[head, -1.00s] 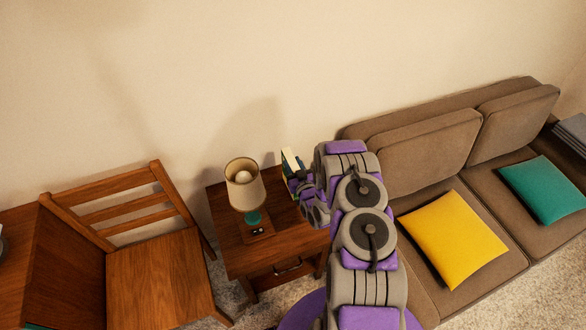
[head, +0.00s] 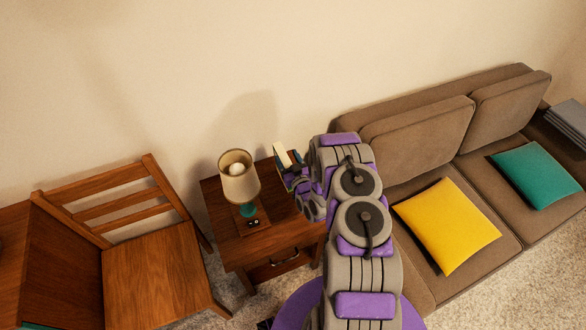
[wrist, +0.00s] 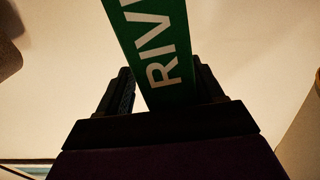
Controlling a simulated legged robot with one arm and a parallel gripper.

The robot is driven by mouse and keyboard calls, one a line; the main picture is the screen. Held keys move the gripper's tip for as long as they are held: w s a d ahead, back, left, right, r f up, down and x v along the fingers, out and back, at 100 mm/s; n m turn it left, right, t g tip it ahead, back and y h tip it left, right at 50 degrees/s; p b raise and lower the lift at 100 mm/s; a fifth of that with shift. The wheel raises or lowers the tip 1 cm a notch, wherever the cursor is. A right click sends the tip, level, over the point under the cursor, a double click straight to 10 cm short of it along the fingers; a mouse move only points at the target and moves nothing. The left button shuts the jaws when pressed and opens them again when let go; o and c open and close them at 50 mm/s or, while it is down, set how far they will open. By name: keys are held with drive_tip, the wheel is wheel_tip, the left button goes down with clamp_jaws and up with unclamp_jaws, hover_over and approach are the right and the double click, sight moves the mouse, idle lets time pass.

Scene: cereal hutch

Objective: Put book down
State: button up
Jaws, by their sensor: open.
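The book (head: 283,157) shows at the back right of the wooden nightstand (head: 228,243), with its pale pages upward and some green and blue on its side. In the wrist view its green spine (wrist: 155,45) with white letters "RIVI" stands tilted between the dark fingers of my gripper (wrist: 163,88). The fingers are open, with a gap beside the spine at the left; contact at the right finger is unclear. In the head view my gripper (head: 298,183) is beside the book, partly hidden by my arm. Whether the book's bottom rests on the nightstand is hidden.
A lamp (head: 240,182) with a beige shade stands on the nightstand left of the book. A wooden chair (head: 150,270) is at the left. A brown sofa (head: 420,140) with yellow (head: 447,225) and teal (head: 537,175) pillows is at the right. The wall is close behind.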

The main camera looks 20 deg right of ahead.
drive_tip(key=s+p, duration=0.6)
drive_tip(key=s, duration=0.5)
drive_tip(key=shift+s, duration=0.15)
idle(0.7)
